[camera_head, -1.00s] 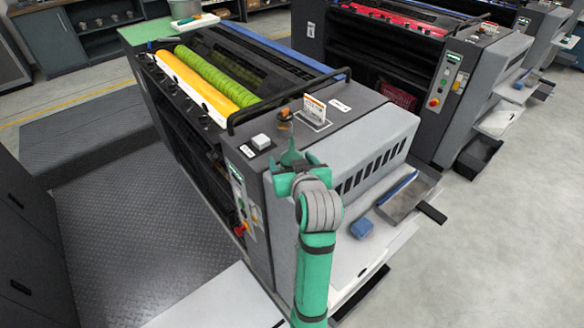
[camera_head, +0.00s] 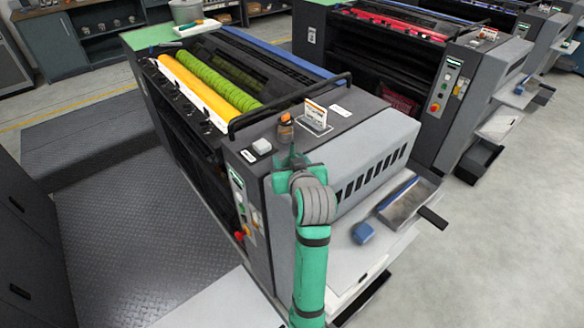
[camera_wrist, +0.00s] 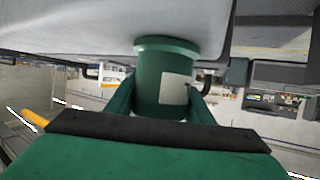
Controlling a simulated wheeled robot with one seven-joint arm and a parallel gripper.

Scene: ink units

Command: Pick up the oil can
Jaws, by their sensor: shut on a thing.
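The oil can (camera_wrist: 155,85) is a dark green cylinder with a pale label and a wider rim at one end. In the wrist view it sits between the two green fingers of my gripper (camera_wrist: 160,105), which are shut on it. Its rim end lies against or close to a pale grey surface; I cannot tell if they touch. In the head view my gripper (camera_head: 291,162) is at the near corner of the press top, and the can is mostly hidden there.
A grey tray (camera_head: 408,203) and a blue item (camera_head: 363,232) lie at right.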

